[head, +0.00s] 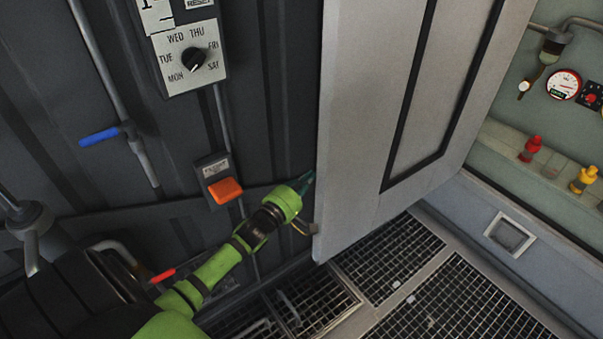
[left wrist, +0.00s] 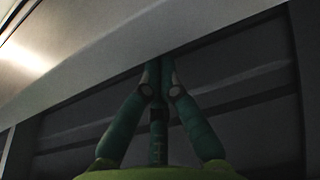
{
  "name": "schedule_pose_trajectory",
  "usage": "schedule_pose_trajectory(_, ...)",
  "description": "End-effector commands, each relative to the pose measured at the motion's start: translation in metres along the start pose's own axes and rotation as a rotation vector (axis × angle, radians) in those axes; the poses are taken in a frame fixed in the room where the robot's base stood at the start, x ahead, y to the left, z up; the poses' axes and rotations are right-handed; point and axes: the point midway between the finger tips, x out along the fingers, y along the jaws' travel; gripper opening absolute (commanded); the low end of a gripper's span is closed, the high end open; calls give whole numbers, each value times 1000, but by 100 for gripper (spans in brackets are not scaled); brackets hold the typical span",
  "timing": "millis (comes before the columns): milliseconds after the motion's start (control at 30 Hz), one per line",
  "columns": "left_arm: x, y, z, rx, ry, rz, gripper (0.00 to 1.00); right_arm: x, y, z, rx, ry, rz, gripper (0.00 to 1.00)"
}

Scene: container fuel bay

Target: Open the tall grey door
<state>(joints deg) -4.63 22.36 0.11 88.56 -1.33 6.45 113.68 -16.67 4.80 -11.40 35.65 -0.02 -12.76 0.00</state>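The tall grey door (head: 361,120) stands upright in the middle of the head view, with a dark-outlined panel on its face. It stands away from the bay, whose lit inside shows to its right. My left gripper (head: 306,184) is at the door's left edge, low down, with its fingertips at or just behind that edge. In the left wrist view, the dark green fingers (left wrist: 159,68) are drawn together, tips up against the pale door edge (left wrist: 110,92). I see nothing held between them, and whether they touch the door cannot be told. My right gripper is out of view.
A dark ribbed wall at left carries a day dial (head: 194,60), an orange switch (head: 225,190) and a blue-handled valve (head: 100,136). Right of the door are a gauge (head: 564,85) and red and yellow fittings (head: 531,148). Metal grating (head: 452,305) covers the floor.

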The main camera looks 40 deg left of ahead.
Motion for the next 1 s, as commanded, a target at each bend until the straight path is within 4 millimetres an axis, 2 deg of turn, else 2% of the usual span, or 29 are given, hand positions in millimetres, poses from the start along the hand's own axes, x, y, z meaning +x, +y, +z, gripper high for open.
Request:
schedule_pose_trajectory(167,-1,0,1,1,1,0,0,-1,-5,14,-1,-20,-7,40)
schedule_pose_trajectory(367,-1,0,2,1,0,0,0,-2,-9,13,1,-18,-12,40)
schedule_pose_trajectory(467,-4,0,13,-4,-2,-1,0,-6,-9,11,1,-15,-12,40)
schedule_pose_trajectory(567,-11,0,37,-9,-5,-3,0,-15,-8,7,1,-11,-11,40)
schedule_pose_trajectory(800,-31,-1,106,-10,-2,-4,0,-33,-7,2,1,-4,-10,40)
schedule_pose_trajectory(1000,-39,0,147,-4,1,-2,0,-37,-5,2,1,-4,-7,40)
